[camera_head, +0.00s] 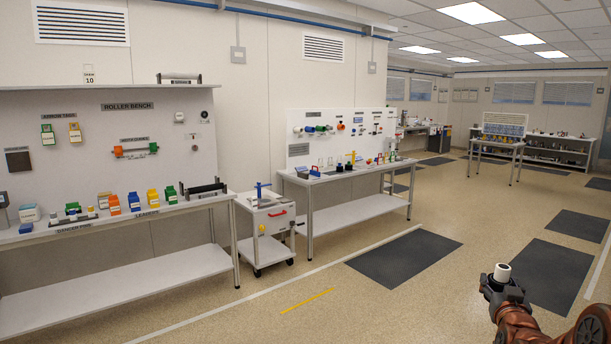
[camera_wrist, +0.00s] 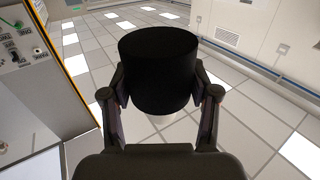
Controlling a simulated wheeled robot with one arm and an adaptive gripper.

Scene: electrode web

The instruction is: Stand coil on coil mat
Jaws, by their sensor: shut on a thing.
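My gripper (camera_head: 500,288) is at the lower right of the head view, raised in front of my base over open floor. It is shut on the coil (camera_head: 502,272), whose pale round end sticks up above the jaws. In the wrist view my gripper (camera_wrist: 160,95) has its two fingers pressed on either side of the coil (camera_wrist: 156,70). There the coil looks like a black cylinder with a white end piece below it. I cannot pick out the coil mat among the benches.
A roller bench (camera_head: 110,222) with coloured boxes stands at left. A white cart (camera_head: 265,222) and a second bench (camera_head: 345,178) stand to its right. Dark floor mats (camera_head: 403,262) lie on the open floor. A further table (camera_head: 497,145) stands at the back right.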

